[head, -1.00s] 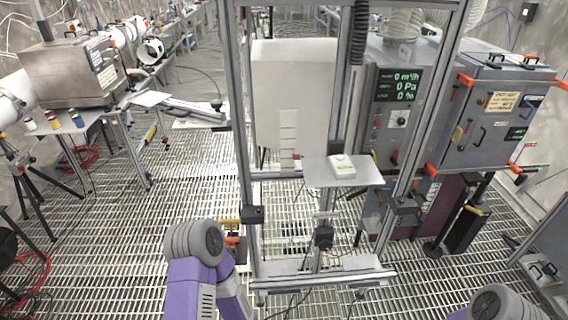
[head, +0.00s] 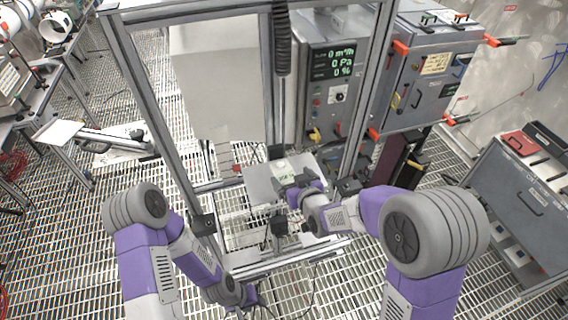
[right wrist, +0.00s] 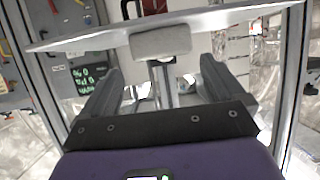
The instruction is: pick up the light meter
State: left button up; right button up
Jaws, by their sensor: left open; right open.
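The light meter (head: 281,167), a small white box, sits on a grey plate (head: 258,186) fixed in the metal frame. My right gripper (head: 291,184) is open at the plate's near right side, close to the meter and partly covering it. In the right wrist view, which looks upside down, the meter (right wrist: 160,42) lies on the plate (right wrist: 90,42), ahead of and between the open fingers (right wrist: 160,85). I cannot tell whether they touch it. My left gripper (head: 250,297) is low in front of the frame, empty and away from the meter.
Metal uprights (head: 160,110) stand on both sides of the plate. A large white panel (head: 218,85) and a control box with a green display (head: 333,62) stand behind. A grey cabinet (head: 425,75) is at the right.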

aim_at(285, 173)
jog(key=shift+a+f, duration=0.1)
jog(key=shift+a, duration=0.1)
jog(key=shift+s+a, duration=0.15)
jog(key=shift+a+f, duration=0.1)
jog(key=x, duration=0.2)
jog(key=p+x, duration=0.1)
jog(key=x, duration=0.1)
jog(key=shift+f, duration=0.15)
pick_arm(q)
jog(key=shift+s+r+p, duration=0.2)
jog(key=shift+s+r, duration=0.1)
jog(key=shift+r, duration=0.25)
jog(key=shift+s+r+p, duration=0.15)
jog(key=shift+s+r, duration=0.1)
jog(key=shift+r, duration=0.25)
pick_arm(e)
jog(key=shift+w+f, duration=0.15)
jog(key=shift+w, duration=0.3)
pick_arm(q)
jog(key=shift+w, duration=0.1)
pick_arm(e)
jog(key=shift+w, duration=0.1)
jog(key=shift+c, duration=0.2)
jog(key=c, duration=1.1)
